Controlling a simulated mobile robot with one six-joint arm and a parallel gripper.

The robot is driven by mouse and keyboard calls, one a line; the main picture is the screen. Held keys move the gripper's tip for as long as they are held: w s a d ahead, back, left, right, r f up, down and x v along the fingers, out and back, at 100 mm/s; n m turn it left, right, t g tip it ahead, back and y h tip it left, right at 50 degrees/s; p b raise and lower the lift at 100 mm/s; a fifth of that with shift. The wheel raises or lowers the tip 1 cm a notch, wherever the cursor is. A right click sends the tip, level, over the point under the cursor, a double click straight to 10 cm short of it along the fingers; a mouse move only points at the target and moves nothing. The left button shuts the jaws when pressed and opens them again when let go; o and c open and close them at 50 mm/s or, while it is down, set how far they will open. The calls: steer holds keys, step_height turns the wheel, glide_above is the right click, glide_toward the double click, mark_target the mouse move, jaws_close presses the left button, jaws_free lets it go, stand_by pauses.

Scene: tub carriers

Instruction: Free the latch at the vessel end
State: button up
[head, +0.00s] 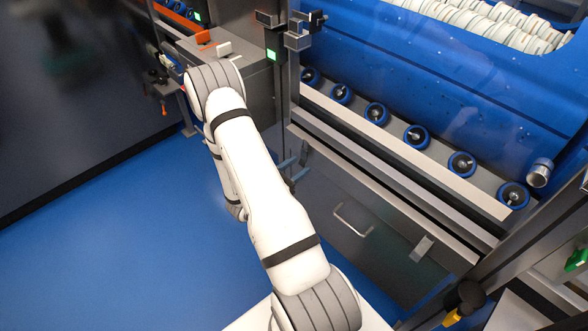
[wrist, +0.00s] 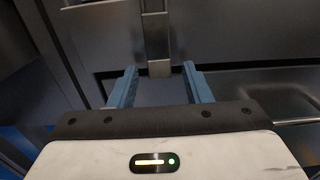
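The vessel looks to be the large blue tub (head: 470,75) holding white ribbed pieces, at the upper right of the head view. A dark metal block fitting (head: 298,38) sits on the upright post at the tub's left end; I cannot tell whether it is the latch. My gripper (head: 292,172) is low beside the grey cabinet, below that fitting. In the wrist view my gripper (wrist: 161,84) has its two blue fingers apart with nothing between them. A vertical metal strip (wrist: 156,40) stands beyond the fingertips, apart from them as far as I can tell.
Blue-rimmed rollers (head: 417,136) line the rail below the tub. The grey cabinet front has a bar handle (head: 352,220) and a metal tab (head: 422,248). Another station with an orange part (head: 205,37) stands at the back left. The blue floor (head: 110,235) is clear on the left.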

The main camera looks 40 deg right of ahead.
steer(key=c, duration=0.9)
steer(key=shift+a, duration=0.35)
steer(key=shift+d+r, duration=0.1)
steer(key=shift+d, duration=0.1)
steer(key=shift+r+y+p, duration=0.15)
steer(key=shift+y+p, duration=0.15)
steer(key=shift+p, duration=0.1)
steer(key=y+p, duration=0.1)
steer(key=a+r+y+p, duration=0.1)
steer(key=y+p, duration=0.1)
steer(key=r+y+p, duration=0.1)
steer(key=p, duration=0.1)
steer(key=shift+a+r, duration=0.1)
steer(key=shift+a, duration=0.15)
steer(key=g+y+p, duration=0.1)
steer(key=y+p, duration=0.9)
steer(key=p, duration=0.3)
glide_toward(302, 162)
step_height(302, 162, down, 3)
steer(key=a, duration=0.2)
steer(key=shift+s+r, duration=0.2)
steer(key=shift+f+y+p, duration=0.1)
steer(key=shift+y+p, duration=0.2)
steer(key=shift+p, duration=0.1)
